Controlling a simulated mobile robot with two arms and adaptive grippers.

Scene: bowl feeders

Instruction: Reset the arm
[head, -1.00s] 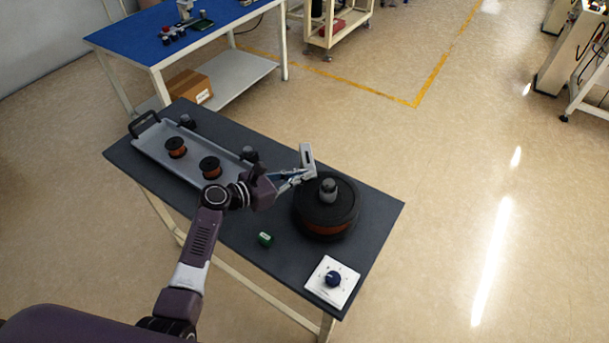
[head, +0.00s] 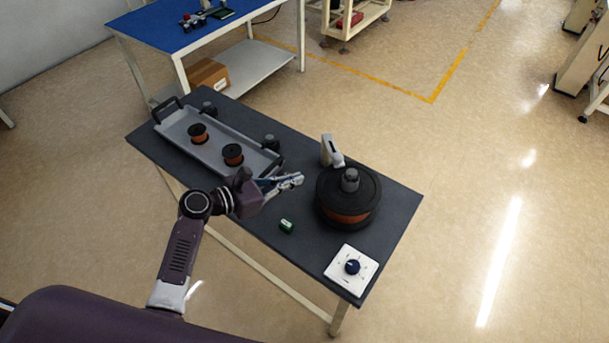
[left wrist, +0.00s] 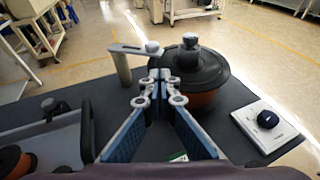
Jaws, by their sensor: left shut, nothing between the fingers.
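My left gripper (head: 291,181) is shut and empty. It hangs over the dark table between the grey tray and the bowl feeder. In the left wrist view its fingers (left wrist: 160,78) meet, pointing at the bowl feeder. The bowl feeder (head: 345,215) is a round black bowl with a copper-brown band and a grey knob on top. It stands upright on the table to the right of my gripper, apart from it in the head view. A pale upright post with an arm (head: 328,151) stands beside the bowl. My right gripper is in neither view.
The grey tray (head: 178,137) with black handles holds two copper spools (head: 198,134). A small green object (head: 286,226) lies near the table's front edge. A white control box with a blue knob (head: 351,268) sits at the right end. A blue workbench (head: 170,27) stands behind.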

